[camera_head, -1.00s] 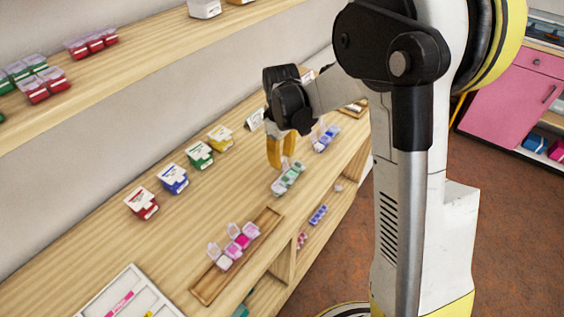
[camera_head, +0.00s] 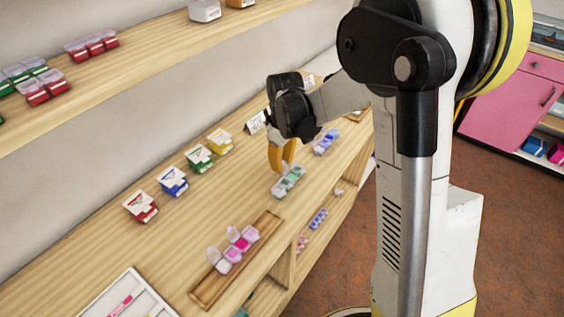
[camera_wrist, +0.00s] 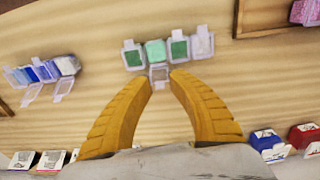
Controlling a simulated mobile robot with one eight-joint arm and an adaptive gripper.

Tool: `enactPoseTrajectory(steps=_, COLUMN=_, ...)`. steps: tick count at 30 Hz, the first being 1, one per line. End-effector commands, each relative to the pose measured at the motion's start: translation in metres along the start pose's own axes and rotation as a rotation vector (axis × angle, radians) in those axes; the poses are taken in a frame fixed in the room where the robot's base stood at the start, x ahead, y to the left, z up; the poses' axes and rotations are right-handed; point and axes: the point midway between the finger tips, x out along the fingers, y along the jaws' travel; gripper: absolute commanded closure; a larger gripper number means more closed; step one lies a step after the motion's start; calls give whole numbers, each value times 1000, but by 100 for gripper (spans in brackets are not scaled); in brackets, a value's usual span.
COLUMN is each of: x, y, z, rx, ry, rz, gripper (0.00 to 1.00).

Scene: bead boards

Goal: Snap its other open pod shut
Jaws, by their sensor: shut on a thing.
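The green bead strip (camera_head: 288,181) lies on the wooden counter in the head view, under my gripper (camera_head: 281,169). In the wrist view the strip (camera_wrist: 168,51) shows a row of several small pods, in greens and one pale clear. One clear lid (camera_wrist: 159,74) stands open on the near side of the second pod from the left. The fingertips of my gripper (camera_wrist: 162,80) are on either side of this lid and close on it. Fine contact at the fingertips is too small to see.
A blue strip (camera_wrist: 40,72) with open lids lies to the left in the wrist view. A wooden tray (camera_head: 207,291) holds pink pods. Red, blue, green and yellow packs (camera_head: 142,206) stand along the counter's back. Bare counter surrounds the green strip.

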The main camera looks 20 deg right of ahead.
Motion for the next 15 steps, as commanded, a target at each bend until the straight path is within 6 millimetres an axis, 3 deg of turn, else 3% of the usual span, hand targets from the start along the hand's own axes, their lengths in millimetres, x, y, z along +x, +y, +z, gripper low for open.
enactPoseTrajectory(steps=15, x=-1, y=0, z=18, rx=11, ry=392, rz=3, gripper=100)
